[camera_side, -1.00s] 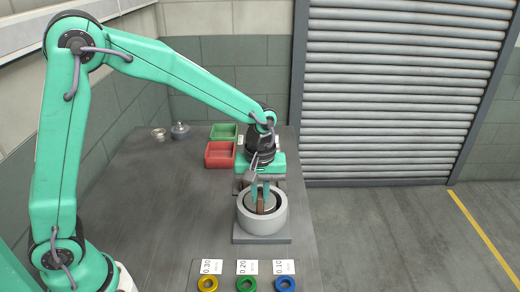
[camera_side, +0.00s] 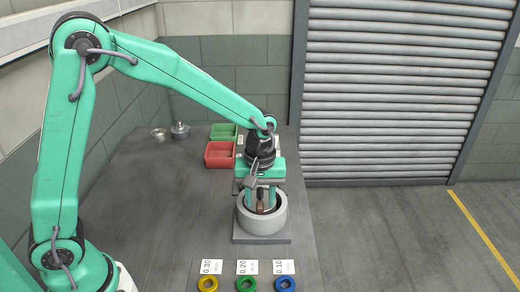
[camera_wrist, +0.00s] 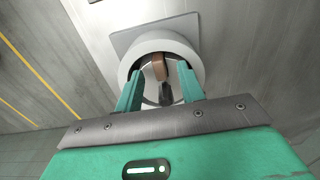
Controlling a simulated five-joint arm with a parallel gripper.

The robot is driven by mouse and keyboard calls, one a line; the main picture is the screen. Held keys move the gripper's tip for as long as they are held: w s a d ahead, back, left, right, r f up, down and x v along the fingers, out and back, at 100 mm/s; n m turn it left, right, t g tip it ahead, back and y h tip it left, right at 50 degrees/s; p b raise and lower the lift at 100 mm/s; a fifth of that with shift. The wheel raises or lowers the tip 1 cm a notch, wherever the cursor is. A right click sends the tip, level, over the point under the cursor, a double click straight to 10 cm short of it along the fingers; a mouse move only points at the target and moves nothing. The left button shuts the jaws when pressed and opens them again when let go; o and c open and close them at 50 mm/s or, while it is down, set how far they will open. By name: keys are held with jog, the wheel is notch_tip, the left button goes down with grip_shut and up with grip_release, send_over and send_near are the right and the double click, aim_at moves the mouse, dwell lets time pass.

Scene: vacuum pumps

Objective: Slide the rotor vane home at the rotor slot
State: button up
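The brown rotor vane (camera_side: 261,207) stands in the rotor inside the round grey pump housing (camera_side: 264,225). It also shows in the wrist view (camera_wrist: 159,68). How deep it sits in the slot cannot be told. My gripper (camera_side: 261,201) is above and partly within the housing's opening. Its two green fingers are spread on either side of the vane, with visible gaps in the wrist view (camera_wrist: 158,78). The rotor is partly hidden by the fingers and the vane. A dark piece (camera_wrist: 166,94) shows beside the vane in the wrist view.
The housing stands on a square grey plate (camera_side: 262,240). Yellow (camera_side: 208,284), green (camera_side: 247,284) and blue (camera_side: 285,284) rings lie in front with labels. Red (camera_side: 219,155) and green (camera_side: 222,132) bins stand behind. Small metal parts (camera_side: 180,130) sit at the back left.

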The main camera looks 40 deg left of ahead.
jog(key=shift+r, duration=0.1)
notch_tip(320, 180, up, 8)
jog(key=shift+f, duration=0.2)
dwell(0.6)
dwell(0.6)
jog(key=s+a+r+m+t, duration=0.2)
jog(key=s+a+r+m, duration=0.1)
jog(key=s, duration=0.6)
jog(key=s+a+r+m+t, duration=0.3)
jog(key=s+a+m, duration=0.3)
jog(key=s, duration=0.3)
jog(key=shift+a+r+t, duration=0.3)
jog(key=shift+r, duration=0.35)
